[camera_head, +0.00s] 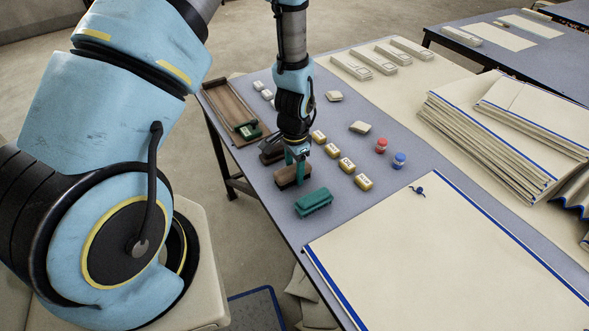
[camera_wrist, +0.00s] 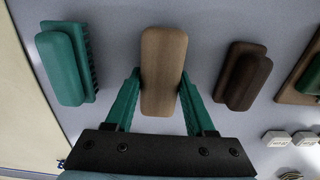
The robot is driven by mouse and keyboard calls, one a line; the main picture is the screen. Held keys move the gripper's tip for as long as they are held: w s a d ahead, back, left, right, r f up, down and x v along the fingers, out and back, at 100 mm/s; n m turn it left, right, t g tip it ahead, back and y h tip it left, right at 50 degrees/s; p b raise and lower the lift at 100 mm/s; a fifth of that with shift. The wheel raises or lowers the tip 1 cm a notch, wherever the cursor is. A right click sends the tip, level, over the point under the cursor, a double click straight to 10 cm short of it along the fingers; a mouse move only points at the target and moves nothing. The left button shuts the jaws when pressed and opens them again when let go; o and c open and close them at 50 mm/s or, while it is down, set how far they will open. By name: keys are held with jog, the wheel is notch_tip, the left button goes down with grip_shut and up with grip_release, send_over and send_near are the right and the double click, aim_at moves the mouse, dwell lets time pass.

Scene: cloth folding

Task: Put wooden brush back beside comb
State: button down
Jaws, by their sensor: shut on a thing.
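The wooden brush (camera_head: 287,178) is at the near left part of the blue-grey table. In the wrist view its long brown back (camera_wrist: 163,72) lies between the two green fingers. My gripper (camera_head: 297,155) is over it from above and shut on it. It is at or close to the tabletop; I cannot tell whether it touches. A teal toothed or bristled piece (camera_head: 314,202) lies beside it on the near side, apart from it. A dark brown brush (camera_wrist: 243,76) lies on its other side, also apart. I cannot tell for certain which piece is the comb.
A wooden tray (camera_head: 217,96) with a dark green piece (camera_head: 248,130) stands at the left edge. Several yellowish blocks (camera_head: 347,165), a red spool (camera_head: 381,145) and a blue spool (camera_head: 399,160) lie right of my gripper. A large cream cloth (camera_head: 430,265) covers the near table.

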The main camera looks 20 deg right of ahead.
aim_at(294, 168)
jog(key=shift+c, duration=1.2)
grip_release()
notch_tip(294, 168, up, 12)
jog(key=b, duration=0.3)
jog(key=a+r+n, duration=0.4)
jog(key=a+n, duration=0.1)
jog(key=a, duration=0.3)
jog(key=a+r+n+t, duration=0.1)
jog(key=a+r+n, duration=0.3)
jog(key=a, duration=0.5)
jog(key=w+a+r+n, duration=0.1)
jog(key=a+r+n, duration=0.2)
jog(key=a, duration=0.6)
jog(key=n, duration=0.2)
jog(key=shift+r+n+t, duration=0.3)
jog(key=shift+r+n, duration=0.1)
